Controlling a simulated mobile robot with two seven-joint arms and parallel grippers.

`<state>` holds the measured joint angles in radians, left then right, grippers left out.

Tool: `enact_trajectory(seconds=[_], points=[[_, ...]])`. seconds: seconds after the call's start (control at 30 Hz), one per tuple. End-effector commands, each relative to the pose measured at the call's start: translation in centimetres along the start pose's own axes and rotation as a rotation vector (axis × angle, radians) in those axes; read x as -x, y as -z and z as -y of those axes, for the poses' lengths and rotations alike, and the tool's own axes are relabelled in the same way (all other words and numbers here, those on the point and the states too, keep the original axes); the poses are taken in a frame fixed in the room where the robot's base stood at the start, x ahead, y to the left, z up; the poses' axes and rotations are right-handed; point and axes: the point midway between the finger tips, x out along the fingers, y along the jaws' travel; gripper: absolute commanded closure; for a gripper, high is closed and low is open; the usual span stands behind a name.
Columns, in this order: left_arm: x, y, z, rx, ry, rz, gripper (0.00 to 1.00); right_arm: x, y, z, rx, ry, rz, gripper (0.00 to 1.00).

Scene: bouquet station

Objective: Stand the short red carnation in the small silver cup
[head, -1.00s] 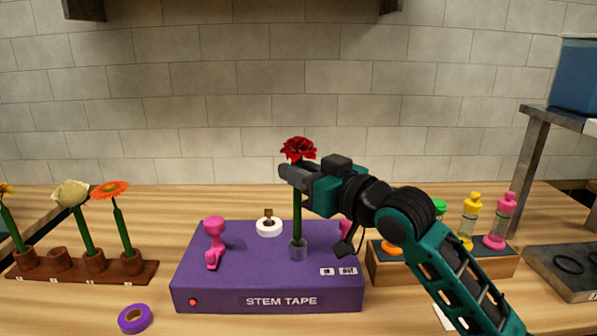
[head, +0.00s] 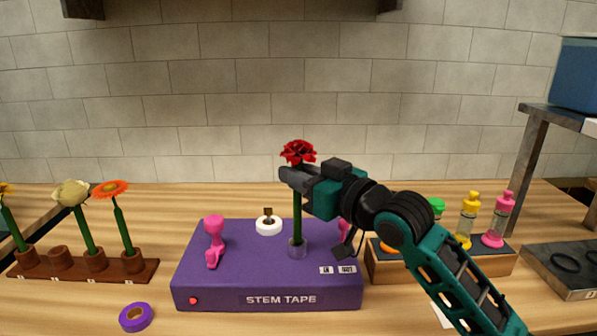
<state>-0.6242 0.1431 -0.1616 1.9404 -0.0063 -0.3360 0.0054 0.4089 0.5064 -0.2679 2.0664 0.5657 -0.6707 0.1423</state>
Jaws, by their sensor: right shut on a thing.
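The red carnation (head: 298,152) is upright, its green stem running down from my right gripper (head: 290,177). My right gripper is shut on the stem just below the bloom. My left gripper is not in view.
Pink holders (head: 213,240) and a white tape roll (head: 267,225) are on the box. A brown rack (head: 80,268) with flowers stands left, a purple tape roll (head: 136,317) in front. A wooden rack (head: 470,265) with colored bottles (head: 468,215) is right, beside a grey tray (head: 570,270).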

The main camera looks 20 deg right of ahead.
Motion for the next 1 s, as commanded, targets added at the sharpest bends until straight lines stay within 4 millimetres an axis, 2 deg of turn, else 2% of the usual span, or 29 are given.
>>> enact_trajectory(seconds=[1.0], points=[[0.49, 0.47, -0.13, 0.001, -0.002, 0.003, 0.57, -0.01, -0.29, -0.03, 0.000, 0.000, 0.000, 1.00]])
